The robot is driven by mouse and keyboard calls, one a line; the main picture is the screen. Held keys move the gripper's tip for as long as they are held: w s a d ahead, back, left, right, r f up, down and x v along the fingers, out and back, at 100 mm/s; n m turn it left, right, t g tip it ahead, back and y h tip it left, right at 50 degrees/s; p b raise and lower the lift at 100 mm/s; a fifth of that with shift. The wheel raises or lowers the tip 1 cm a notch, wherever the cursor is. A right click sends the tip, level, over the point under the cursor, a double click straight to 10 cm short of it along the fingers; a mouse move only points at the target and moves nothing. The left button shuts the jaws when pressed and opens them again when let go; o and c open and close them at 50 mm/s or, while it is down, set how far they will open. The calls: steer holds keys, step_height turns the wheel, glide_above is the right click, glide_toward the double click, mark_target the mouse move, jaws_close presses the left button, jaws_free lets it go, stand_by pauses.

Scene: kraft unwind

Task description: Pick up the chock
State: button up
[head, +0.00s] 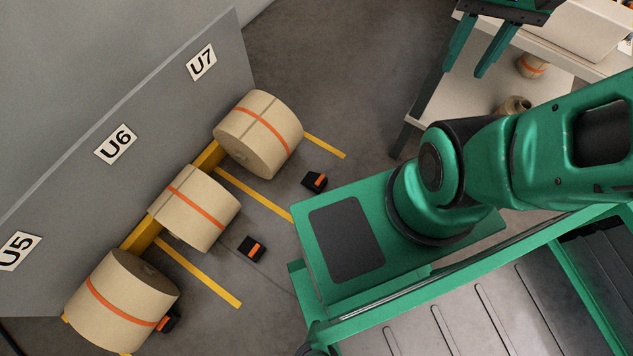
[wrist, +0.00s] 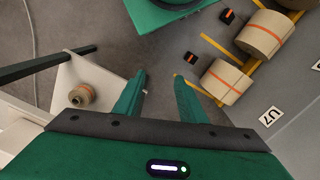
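Three black chocks with orange bands lie on the floor by the kraft rolls. One chock (head: 315,182) is near the U7 roll, one chock (head: 251,249) is near the U6 roll, and one chock (head: 168,322) is against the U5 roll, partly hidden. The wrist view shows two chocks, the nearer chock (wrist: 191,58) and the farther chock (wrist: 227,16). My gripper (head: 464,68) is at the upper right of the head view, well away from the chocks. Its fingers are apart, with nothing between them; they also show in the wrist view (wrist: 160,80).
Rolls (head: 258,135), (head: 195,208) and (head: 122,303) line the grey wall panel (head: 150,100) with U5, U6 and U7 signs. Yellow lines (head: 255,195) mark the floor. A white table (head: 560,40) with small rolls below stands at upper right. Grey floor is clear between.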

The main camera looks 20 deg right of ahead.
steer(key=o, duration=0.3)
steer(key=shift+o, duration=1.2)
steer(key=shift+s+r, duration=0.2)
steer(key=shift+s, duration=0.2)
steer(key=w+d+f+h, duration=0.1)
steer(key=w+f, duration=0.2)
steer(key=w, duration=0.4)
steer(key=w+d+f+m, duration=0.1)
steer(key=w+f, duration=0.2)
steer(key=w, duration=0.4)
steer(key=w+d+f+h, duration=0.1)
steer(key=w+f, duration=0.2)
steer(key=w, duration=0.3)
steer(key=w+a+f, duration=0.2)
steer(key=w+f, duration=0.5)
steer(key=f, duration=0.4)
steer(key=w+a+f, duration=0.3)
steer(key=w+f, duration=0.5)
steer(key=f, duration=0.3)
steer(key=m+y, duration=0.2)
steer(key=m, duration=0.1)
glide_toward(319, 179)
steer(key=shift+s+f, duration=0.1)
steer(key=shift+f, duration=5.25)
